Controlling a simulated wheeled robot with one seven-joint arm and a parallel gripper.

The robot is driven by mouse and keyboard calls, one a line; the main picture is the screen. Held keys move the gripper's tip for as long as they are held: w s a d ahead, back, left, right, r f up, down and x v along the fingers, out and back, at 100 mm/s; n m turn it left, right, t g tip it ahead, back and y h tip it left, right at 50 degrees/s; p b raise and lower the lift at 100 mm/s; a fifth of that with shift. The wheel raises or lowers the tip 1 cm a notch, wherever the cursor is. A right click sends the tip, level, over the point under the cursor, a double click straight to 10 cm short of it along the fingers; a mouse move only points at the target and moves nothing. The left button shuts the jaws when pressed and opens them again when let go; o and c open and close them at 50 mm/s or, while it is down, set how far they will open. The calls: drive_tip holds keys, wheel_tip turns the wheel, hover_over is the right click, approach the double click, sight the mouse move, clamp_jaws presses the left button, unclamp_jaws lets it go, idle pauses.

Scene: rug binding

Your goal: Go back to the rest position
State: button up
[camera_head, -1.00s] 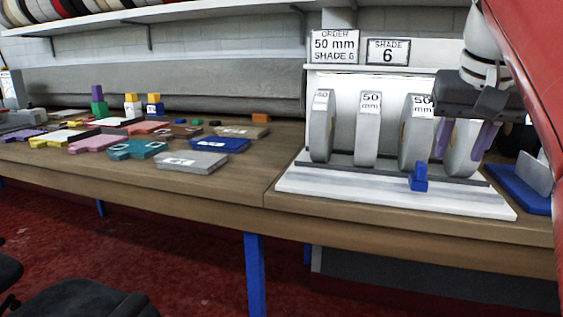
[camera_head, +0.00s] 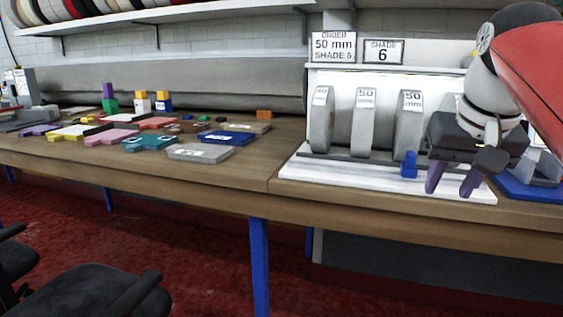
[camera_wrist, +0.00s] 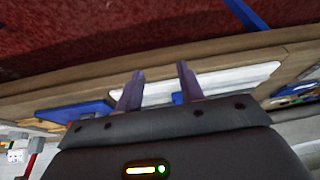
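My gripper (camera_head: 453,184) is in front of the right part of the white stand (camera_head: 350,174). Its two purple fingers are apart, with nothing between them. They also show apart in the wrist view (camera_wrist: 160,78), pointing towards the table edge and red floor. Three grey rolls, the left one (camera_head: 320,120), the middle one (camera_head: 363,122) and the right one (camera_head: 408,125), stand upright in the stand. A blue block (camera_head: 409,164) is at the stand's front, left of my gripper.
A blue tray (camera_head: 530,192) lies right of the stand. Coloured flat pieces, among them a grey one (camera_head: 198,153) and a blue one (camera_head: 228,137), lie on the left of the table (camera_head: 200,185). A black chair (camera_head: 90,295) stands at lower left. Floor is open before the table.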

drive_tip(key=s+a+f+n, duration=0.1)
drive_tip(key=s+a+f, duration=0.2)
drive_tip(key=f, duration=0.5)
drive_tip(key=s+a+f+n, duration=0.1)
drive_tip(key=s+a+f, duration=0.2)
drive_tip(key=f, duration=0.6)
drive_tip(key=s+a+f, duration=0.3)
drive_tip(key=s+f, duration=0.2)
drive_tip(key=f, duration=0.3)
drive_tip(key=shift+a+f+n+t+y, duration=0.3)
drive_tip(key=shift+a+f+n+t, duration=0.05)
drive_tip(key=shift+n+t, duration=0.05)
drive_tip(key=shift+s, duration=0.15)
